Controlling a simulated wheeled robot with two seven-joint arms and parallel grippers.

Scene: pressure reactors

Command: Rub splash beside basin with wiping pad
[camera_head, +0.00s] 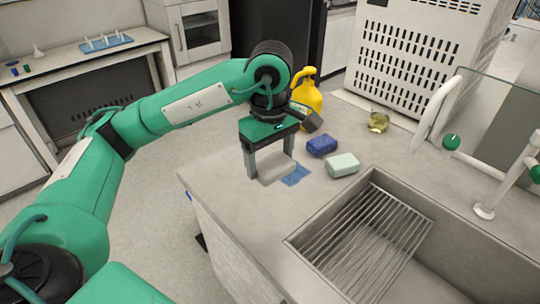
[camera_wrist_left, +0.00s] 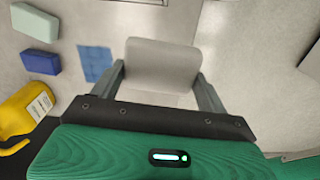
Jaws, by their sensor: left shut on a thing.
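The wiping pad (camera_head: 275,168) is a light grey block between the fingers of my left gripper (camera_head: 270,172), which is shut on it. It also shows in the left wrist view (camera_wrist_left: 162,66), spanning between the two fingers. The pad is low over the counter; I cannot tell if it touches. The splash (camera_head: 297,174) is a flat blue patch on the counter, close beside the pad on its right. In the left wrist view the splash (camera_wrist_left: 95,62) lies left of the pad. The basin (camera_head: 362,240) is a sunken sink with a wire rack. My right gripper is not in view.
A dark blue sponge (camera_head: 322,145) and a pale mint sponge (camera_head: 342,165) lie right of the splash. A yellow bottle (camera_head: 308,97) stands behind. A small yellowish glass item (camera_head: 378,122) and a white tap (camera_head: 490,205) are farther right. The counter's left edge is near the gripper.

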